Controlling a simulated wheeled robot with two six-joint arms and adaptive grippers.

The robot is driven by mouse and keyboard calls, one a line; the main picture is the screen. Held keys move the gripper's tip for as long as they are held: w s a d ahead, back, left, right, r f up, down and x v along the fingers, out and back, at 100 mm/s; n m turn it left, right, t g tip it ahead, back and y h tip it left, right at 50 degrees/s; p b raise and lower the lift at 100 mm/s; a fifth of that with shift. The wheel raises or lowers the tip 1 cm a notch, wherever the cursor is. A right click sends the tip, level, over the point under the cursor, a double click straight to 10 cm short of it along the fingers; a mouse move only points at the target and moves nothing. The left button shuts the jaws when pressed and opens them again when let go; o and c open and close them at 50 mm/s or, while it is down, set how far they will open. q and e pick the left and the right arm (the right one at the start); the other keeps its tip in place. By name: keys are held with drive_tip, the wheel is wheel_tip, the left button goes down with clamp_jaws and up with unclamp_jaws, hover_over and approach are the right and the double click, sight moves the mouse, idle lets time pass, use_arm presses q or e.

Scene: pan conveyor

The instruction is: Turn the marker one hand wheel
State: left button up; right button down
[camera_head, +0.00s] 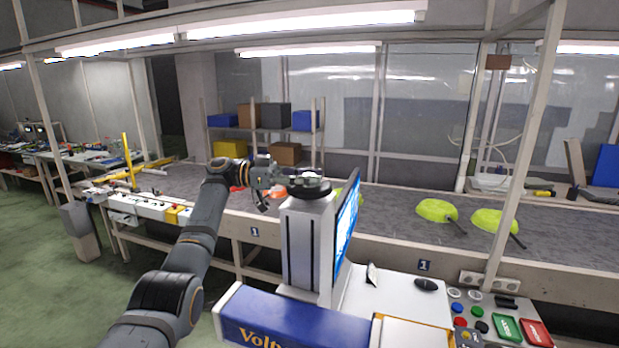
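A dark round part that looks like a hand wheel (312,188) sits on top of a grey upright column. Another marker "1" (424,265) is farther right on the rail. My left gripper (275,191) is just left of the wheel at about its height. Its fingers look spread, with nothing seen between them. Whether a finger touches the wheel I cannot tell. My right gripper is not in view.
The grey column (301,245) stands beside a blue-lit screen (346,225). Yellow-green pans (436,210) lie on the conveyor (385,208) at the right. Orange and red items lie behind my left gripper. A button panel (487,320) is at the bottom right.

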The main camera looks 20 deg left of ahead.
use_arm(q)
drive_tip(key=o, duration=0.3)
drive_tip(key=shift+a, duration=0.1)
drive_tip(key=a, duration=0.3)
drive_tip(key=s+a, duration=0.1)
drive_tip(key=a, duration=0.3)
drive_tip(key=shift+s+a, duration=0.15)
drive_tip(key=shift+s, duration=0.05)
